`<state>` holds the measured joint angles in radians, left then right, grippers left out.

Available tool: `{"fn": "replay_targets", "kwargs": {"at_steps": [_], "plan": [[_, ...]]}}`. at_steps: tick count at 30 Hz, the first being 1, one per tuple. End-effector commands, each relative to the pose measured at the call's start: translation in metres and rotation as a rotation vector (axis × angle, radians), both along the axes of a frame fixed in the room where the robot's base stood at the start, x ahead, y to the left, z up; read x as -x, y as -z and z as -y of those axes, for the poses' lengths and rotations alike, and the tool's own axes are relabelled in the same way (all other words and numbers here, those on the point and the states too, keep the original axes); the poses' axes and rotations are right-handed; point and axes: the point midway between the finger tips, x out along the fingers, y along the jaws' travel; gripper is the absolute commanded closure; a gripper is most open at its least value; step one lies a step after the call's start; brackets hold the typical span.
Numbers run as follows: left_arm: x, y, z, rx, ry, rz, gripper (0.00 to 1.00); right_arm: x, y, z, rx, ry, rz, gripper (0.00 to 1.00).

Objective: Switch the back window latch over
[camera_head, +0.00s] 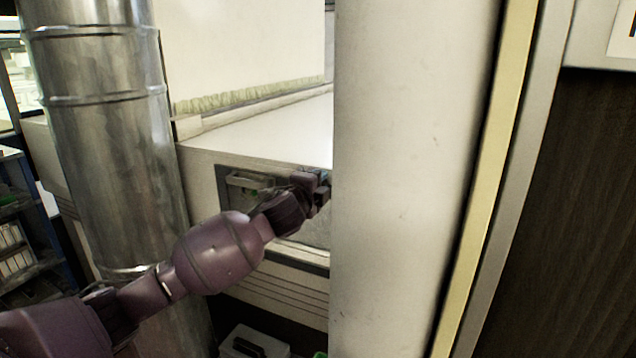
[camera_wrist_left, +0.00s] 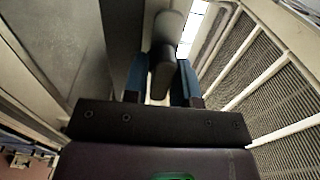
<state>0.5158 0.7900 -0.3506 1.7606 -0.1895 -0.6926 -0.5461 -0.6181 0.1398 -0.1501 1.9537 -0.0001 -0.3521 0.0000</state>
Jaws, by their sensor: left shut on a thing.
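My left gripper (camera_head: 318,186) reaches in from the left to the front of a white machine, close beside a broad white post. In the left wrist view its two blue-padded fingers (camera_wrist_left: 162,78) are shut on a dark grey, round-ended handle, which looks like the latch (camera_wrist_left: 167,35). The latch stands between the fingers and its lower end is hidden by the gripper. In the head view the latch is hidden by the gripper and I cannot tell which way it is set. My right gripper is in neither view.
The white post (camera_head: 410,180) stands close on the right and covers part of the machine front. A metal duct (camera_head: 105,130) rises on the left. A small handle (camera_head: 250,181) sits on the machine front left of my gripper. A grey box (camera_head: 255,342) lies below.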

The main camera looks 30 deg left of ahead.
Motion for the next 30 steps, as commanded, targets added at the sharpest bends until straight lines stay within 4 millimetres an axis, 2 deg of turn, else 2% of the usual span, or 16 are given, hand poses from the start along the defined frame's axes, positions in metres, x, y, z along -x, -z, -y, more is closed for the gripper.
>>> {"fn": "replay_targets", "kwargs": {"at_steps": [1,2,5,17,23,30], "plan": [[0.000,0.000,0.000,-0.002,-0.001,0.000,0.98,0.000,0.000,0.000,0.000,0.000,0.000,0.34],[0.000,0.000,0.000,-0.002,-0.001,0.000,0.73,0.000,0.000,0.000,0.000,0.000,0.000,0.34],[0.000,0.000,0.000,-0.002,0.000,0.000,0.58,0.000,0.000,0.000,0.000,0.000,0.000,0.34],[0.006,0.000,0.000,0.000,0.001,0.001,0.57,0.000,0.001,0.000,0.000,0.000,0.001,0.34],[0.031,0.002,0.002,-0.001,0.002,0.000,0.57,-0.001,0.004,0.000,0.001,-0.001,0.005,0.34],[0.073,0.002,0.004,-0.001,0.002,0.000,0.57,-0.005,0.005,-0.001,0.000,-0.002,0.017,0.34]]}}
